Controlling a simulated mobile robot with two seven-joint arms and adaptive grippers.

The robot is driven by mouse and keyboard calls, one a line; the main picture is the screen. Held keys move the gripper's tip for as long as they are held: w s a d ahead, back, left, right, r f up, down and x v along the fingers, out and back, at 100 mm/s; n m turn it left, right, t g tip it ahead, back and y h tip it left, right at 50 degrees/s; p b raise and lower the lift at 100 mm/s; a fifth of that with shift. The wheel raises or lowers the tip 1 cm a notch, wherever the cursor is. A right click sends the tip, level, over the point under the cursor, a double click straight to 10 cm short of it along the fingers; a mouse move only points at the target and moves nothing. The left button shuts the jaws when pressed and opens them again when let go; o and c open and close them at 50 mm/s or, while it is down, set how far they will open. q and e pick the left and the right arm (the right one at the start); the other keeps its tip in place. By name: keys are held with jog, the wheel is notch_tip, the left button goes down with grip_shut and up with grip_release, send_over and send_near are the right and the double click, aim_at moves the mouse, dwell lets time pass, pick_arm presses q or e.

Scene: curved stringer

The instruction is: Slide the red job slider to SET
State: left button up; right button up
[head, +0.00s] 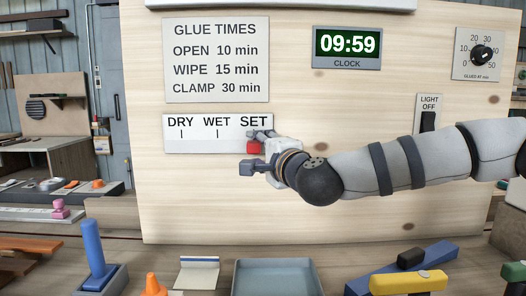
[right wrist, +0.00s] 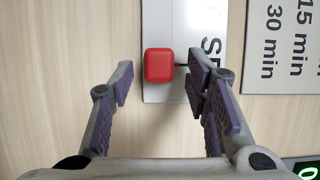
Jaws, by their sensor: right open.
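The red job slider (head: 254,147) sits on the white DRY/WET/SET strip (head: 196,146) under the word SET. In the right wrist view the slider (right wrist: 158,66) is a red rounded block, level with a short dark tick beside the word, whose last letter is hidden by a finger. My right gripper (head: 257,151) is open in front of the strip. In the right wrist view the gripper (right wrist: 162,76) has one finger on each side of the slider, with visible gaps, and seems not to touch it. My left gripper is not in view.
A glue times sign (head: 216,60) hangs above the strip, and a clock (head: 347,47) to its right. A light switch (head: 428,120) is above my right forearm. Below are a blue-handled tool (head: 92,245), an orange cone (head: 152,284) and a grey tray (head: 277,278).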

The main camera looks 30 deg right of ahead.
jog(key=s, duration=1.1)
jog(key=shift+s+a, duration=0.3)
jog(key=shift+s, duration=0.1)
